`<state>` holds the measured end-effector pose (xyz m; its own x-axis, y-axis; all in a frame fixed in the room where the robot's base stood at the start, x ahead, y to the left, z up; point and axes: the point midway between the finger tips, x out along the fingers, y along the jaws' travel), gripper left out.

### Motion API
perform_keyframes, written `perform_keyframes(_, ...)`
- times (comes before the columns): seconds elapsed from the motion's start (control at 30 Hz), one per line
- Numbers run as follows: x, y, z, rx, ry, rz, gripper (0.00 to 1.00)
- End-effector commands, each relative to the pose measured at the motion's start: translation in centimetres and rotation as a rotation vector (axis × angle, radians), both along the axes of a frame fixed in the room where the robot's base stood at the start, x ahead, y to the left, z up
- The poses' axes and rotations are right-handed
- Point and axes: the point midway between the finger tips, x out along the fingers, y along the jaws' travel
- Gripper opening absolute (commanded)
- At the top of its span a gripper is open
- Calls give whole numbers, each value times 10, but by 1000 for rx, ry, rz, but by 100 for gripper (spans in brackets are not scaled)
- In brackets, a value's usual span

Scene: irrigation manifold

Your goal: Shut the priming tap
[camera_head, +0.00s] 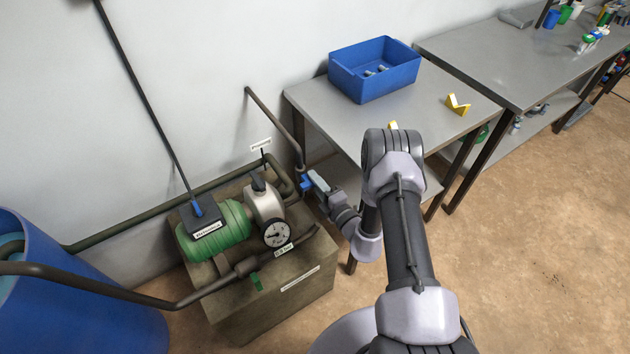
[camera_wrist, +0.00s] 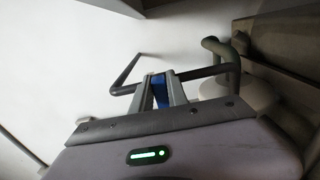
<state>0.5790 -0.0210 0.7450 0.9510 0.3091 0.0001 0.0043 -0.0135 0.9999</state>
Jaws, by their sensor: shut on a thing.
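The tap with a blue handle (camera_head: 305,183) sits on the dark pipe beside the pump, near a small white label I cannot read. I take it as the priming tap. My gripper (camera_head: 313,181) reaches it from the right and is shut on the blue handle. In the wrist view the blue handle (camera_wrist: 160,92) shows between the two fingers of my gripper (camera_wrist: 162,84), with the pipe running just beyond. The fingers hide part of the handle and the tap body, so I cannot tell its exact angle.
The green pump (camera_head: 215,230) with a gauge (camera_head: 275,233) stands on a plinth (camera_head: 290,300) left of my gripper. A green lever (camera_head: 257,282) hangs below the front pipe. A blue barrel (camera_head: 80,300) is at left. A grey table (camera_head: 330,110) with a blue crate (camera_head: 374,85) stands behind.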

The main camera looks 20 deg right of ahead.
Motion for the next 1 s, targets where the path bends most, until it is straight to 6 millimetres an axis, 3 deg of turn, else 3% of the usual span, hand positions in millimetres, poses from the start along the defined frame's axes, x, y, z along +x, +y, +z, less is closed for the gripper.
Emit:
perform_keyframes(0.67, 1, 0, 0, 55, 15, 0, 0)
perform_keyframes(0.7, 1, 0, 0, 55, 15, 1, 26)
perform_keyframes(0.77, 1, 0, 0, 54, 15, 0, 38)
perform_keyframes(1.0, 0, 0, 0, 54, 16, 0, 41)
